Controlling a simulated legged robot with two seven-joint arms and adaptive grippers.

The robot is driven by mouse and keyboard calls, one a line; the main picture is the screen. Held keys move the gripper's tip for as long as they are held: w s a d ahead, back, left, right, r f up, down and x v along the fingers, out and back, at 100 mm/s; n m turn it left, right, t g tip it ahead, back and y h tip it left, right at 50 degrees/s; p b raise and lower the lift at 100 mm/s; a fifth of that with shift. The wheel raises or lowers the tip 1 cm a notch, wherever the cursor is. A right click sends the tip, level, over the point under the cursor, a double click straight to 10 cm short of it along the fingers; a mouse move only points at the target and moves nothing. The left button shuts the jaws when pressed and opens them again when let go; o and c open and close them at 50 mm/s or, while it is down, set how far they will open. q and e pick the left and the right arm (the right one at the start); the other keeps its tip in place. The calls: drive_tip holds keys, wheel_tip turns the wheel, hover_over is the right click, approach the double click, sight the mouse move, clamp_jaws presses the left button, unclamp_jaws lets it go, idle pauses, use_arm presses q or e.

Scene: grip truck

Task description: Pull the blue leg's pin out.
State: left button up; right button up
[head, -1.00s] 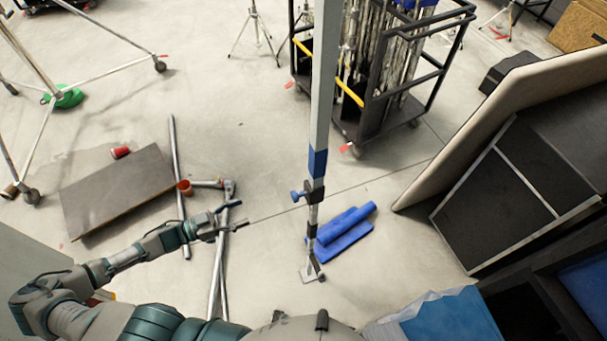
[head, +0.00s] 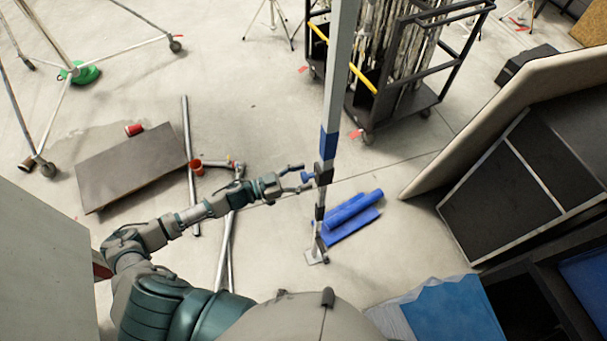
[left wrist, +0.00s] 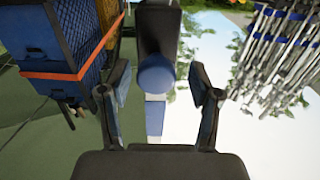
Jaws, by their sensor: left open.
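The leg (head: 339,80) is a tall grey pole with a blue band, standing upright on a small foot plate (head: 316,257). Its blue pin (head: 307,177) sticks out to the left from a dark collar (head: 323,174). My left gripper (head: 297,178) is open at the pin, its fingers on either side of the knob. In the left wrist view, the round blue pin knob (left wrist: 155,76) sits between and slightly beyond the open fingertips (left wrist: 160,88), with visible gaps to both. Contact is not visible. My right gripper is not in view.
A blue object (head: 350,218) lies on the floor just right of the leg's foot. A wheeled cart (head: 400,100) of poles stands behind it. A tilted panel (head: 530,150) is at right.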

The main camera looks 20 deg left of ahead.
use_arm(q)
drive_tip(key=shift+w+d, duration=0.2)
drive_tip(key=shift+d, duration=0.4)
clamp_jaws()
drive_tip(key=v, duration=0.4)
drive_tip(key=shift+s+a+p, duration=0.2)
drive_tip(key=shift+a+p, duration=0.15)
drive_tip(key=shift+p, duration=0.05)
unclamp_jaws()
drive_tip(key=shift+s+a, duration=0.1)
drive_tip(key=shift+a, duration=0.25)
drive_tip(key=shift+a, duration=0.1)
